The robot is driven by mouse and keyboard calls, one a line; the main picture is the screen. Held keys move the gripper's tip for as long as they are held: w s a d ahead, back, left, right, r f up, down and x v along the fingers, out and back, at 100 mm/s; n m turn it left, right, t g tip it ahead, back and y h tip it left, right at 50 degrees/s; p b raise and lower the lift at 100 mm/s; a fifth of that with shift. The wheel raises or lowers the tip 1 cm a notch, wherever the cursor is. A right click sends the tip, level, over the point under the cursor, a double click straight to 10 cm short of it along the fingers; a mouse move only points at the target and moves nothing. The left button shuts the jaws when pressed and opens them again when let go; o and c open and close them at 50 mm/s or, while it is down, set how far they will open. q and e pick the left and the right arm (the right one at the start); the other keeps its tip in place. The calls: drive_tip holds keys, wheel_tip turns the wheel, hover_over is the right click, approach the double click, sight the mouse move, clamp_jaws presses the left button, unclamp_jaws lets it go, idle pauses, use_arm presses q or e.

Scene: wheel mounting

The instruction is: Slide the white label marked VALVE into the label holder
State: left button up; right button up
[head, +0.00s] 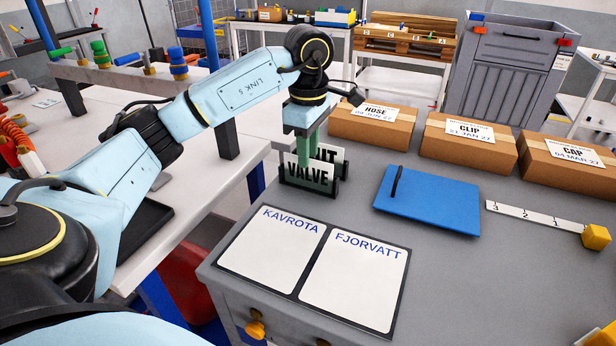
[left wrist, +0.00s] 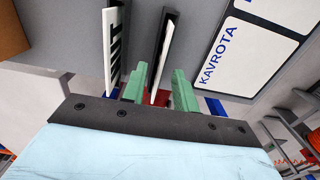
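The white VALVE label (head: 309,174) stands upright in the front dark label holder (head: 283,181) on the grey table. In the left wrist view the label (left wrist: 157,62) shows nearly edge-on, beside the dark holder piece (left wrist: 167,22). My left gripper (head: 314,146) points down at it from above, its green fingers partly hidden behind the label. In the left wrist view its fingers (left wrist: 160,88) are apart, one on each side of the label, with a gap visible. My right gripper is out of view.
Cards KAVROTA (head: 270,247) and FJORVATT (head: 355,279) lie in front. A blue board (head: 430,203) with a black handle lies right. HOSE (head: 375,130), CLIP (head: 465,147) and CAP (head: 565,172) boxes stand behind. A ruled white strip (head: 535,217) lies far right.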

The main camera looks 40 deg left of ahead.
use_arm(q)
drive_tip(key=shift+f, duration=0.4)
clamp_jaws()
drive_tip(key=shift+r, duration=0.1)
